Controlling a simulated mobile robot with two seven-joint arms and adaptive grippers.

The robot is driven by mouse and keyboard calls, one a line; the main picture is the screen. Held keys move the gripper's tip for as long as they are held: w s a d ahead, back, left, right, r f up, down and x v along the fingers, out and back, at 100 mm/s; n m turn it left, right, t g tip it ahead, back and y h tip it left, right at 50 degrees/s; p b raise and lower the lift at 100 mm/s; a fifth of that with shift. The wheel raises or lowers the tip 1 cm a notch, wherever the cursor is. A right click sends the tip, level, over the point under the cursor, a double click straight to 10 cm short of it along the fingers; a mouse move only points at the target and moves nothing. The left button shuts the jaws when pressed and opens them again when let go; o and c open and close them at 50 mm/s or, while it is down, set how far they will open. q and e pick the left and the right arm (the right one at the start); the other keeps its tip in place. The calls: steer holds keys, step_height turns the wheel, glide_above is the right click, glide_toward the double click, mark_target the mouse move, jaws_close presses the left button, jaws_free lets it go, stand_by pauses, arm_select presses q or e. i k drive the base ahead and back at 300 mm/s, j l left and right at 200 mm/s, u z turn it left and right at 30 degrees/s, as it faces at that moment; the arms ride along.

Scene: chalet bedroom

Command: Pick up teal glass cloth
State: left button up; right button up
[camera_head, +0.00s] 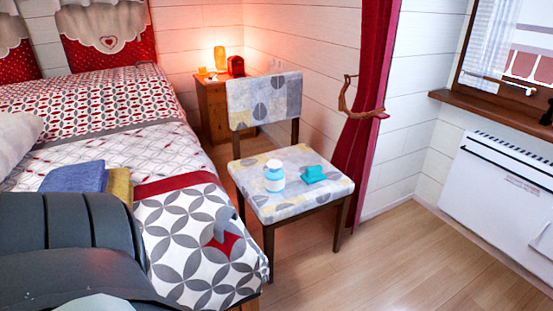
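The teal glass cloth (313,174) lies as a small folded bundle on the patterned seat of a chair (305,203). It sits right of the middle of the seat, beside a small blue and white jar (274,176) and apart from it. Nothing covers the cloth. Neither of my grippers can be made out in the head view.
A bed (180,206) stands left of the chair, with a folded blue cloth (75,177) and a mustard cloth (120,184) on it. A dark grey ribbed object (70,232) fills the lower left. Wooden floor (400,265) is clear to the chair's right.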

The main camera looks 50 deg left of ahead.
mark_target(313, 174)
steer(key=u, duration=1.3)
steer(key=z, duration=1.55)
steer(key=u, duration=1.55)
steer(key=i+l, duration=0.1)
steer(key=l, duration=0.6)
steer(key=i+l, duration=0.15)
steer(key=l, duration=0.2)
